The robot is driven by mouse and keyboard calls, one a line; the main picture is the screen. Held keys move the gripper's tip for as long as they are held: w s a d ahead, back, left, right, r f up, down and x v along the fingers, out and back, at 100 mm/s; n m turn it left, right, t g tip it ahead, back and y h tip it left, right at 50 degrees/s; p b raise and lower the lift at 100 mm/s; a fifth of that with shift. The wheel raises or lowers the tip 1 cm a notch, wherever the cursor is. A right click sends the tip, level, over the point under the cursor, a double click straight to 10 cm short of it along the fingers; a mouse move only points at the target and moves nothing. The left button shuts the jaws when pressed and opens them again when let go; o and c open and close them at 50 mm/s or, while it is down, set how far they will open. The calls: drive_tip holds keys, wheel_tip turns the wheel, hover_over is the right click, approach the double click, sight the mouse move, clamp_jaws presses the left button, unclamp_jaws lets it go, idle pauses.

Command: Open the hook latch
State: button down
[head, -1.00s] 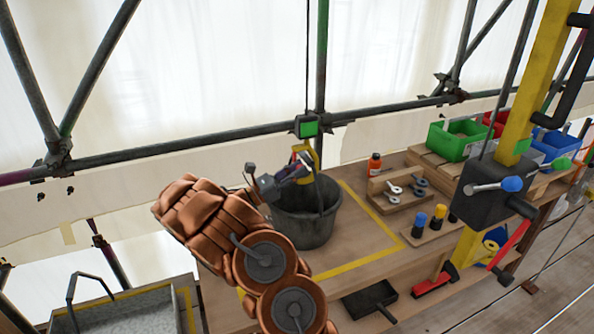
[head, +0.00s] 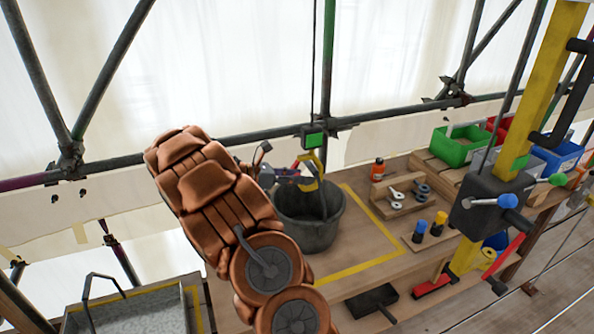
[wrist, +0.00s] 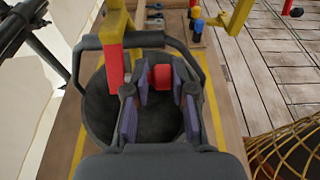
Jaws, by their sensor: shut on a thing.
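The yellow hook (head: 316,160) hangs from a dark line over the black bucket (head: 312,238). In the wrist view the yellow hook (wrist: 112,30) has a red lower end, left of my fingers. A dark arched handle (wrist: 150,38) runs from it over the bucket (wrist: 100,108). My gripper (wrist: 160,80) has purple pads and is shut on a small red piece (wrist: 161,77), which looks like the latch's tab. I cannot tell the latch's angle. In the head view my gripper (head: 303,174) is at the hook, partly hidden by my forearm.
The bucket stands on a wooden bench (head: 360,250) marked with yellow tape. To the right are an orange bottle (head: 378,167), a wooden rack (head: 400,195) and a yellow post (head: 545,80). A scaffold rail (head: 250,133) runs behind. Yellow netting (wrist: 290,150) shows at lower right.

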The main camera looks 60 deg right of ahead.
sight(297, 174)
drive_tip(key=shift+w+a+r+t+y+p, duration=0.1)
drive_tip(key=shift+r+t+y+p, duration=0.3)
drive_tip(key=shift+y+p, duration=0.2)
drive_tip(key=shift+w+a+r+t+y+p, duration=0.1)
drive_tip(key=shift+r+t+y+p, duration=0.35)
drive_tip(key=shift+y, duration=0.15)
drive_tip(key=shift+a+r+t+y, duration=0.1)
drive_tip(key=shift+r+t+y, duration=0.2)
drive_tip(key=shift+t+y, duration=0.65)
drive_tip(key=shift+r+t+y, duration=0.4)
drive_tip(key=shift+t+y, duration=0.1)
drive_tip(key=shift+y, duration=0.75)
drive_tip(key=shift+s+r+t+y, duration=0.1)
drive_tip(key=shift+r+t+y, duration=0.3)
drive_tip(key=shift+y, duration=0.35)
drive_tip(key=shift+r+t+y, duration=0.2)
drive_tip(key=shift+t+y, duration=0.3)
drive_tip(key=shift+y, duration=0.25)
drive_tip(key=shift+d+r, duration=0.1)
drive_tip(key=shift+d, duration=0.1)
